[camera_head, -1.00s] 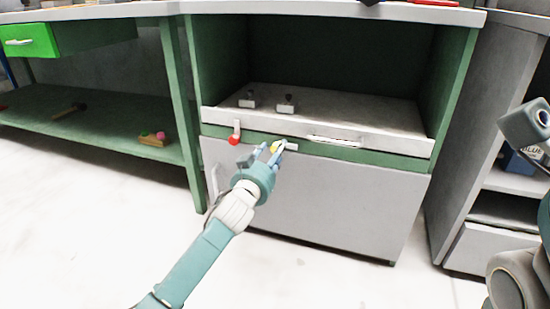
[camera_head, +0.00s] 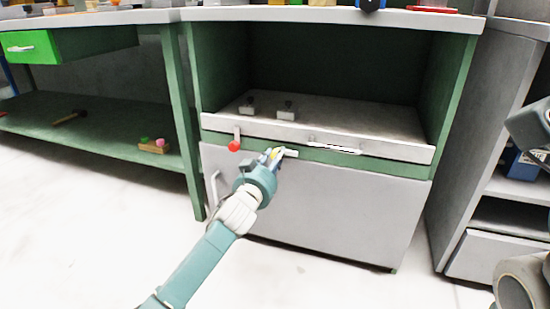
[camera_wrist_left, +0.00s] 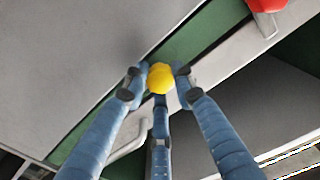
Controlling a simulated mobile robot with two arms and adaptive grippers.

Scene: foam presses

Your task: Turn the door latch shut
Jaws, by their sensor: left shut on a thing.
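The door (camera_head: 320,205) is a grey panel below the green rail of the cabinet. The latch shows as a short white bar (camera_head: 290,153) near the door's top edge. Its yellow knob (camera_wrist_left: 160,78) is clear in the left wrist view, and only a bit of it shows in the head view. My left gripper (camera_head: 273,156) is at the knob. In the left wrist view, its blue fingers (camera_wrist_left: 157,88) are shut on the yellow knob from both sides and below. The part of the latch behind the knob is hidden.
A red knob (camera_head: 234,146) on a small lever is left of the latch. A door handle (camera_head: 216,188) is at the door's left side. Two small grey blocks (camera_head: 287,110) stand on the shelf above. A green post (camera_head: 183,120) is at the left. The floor in front is clear.

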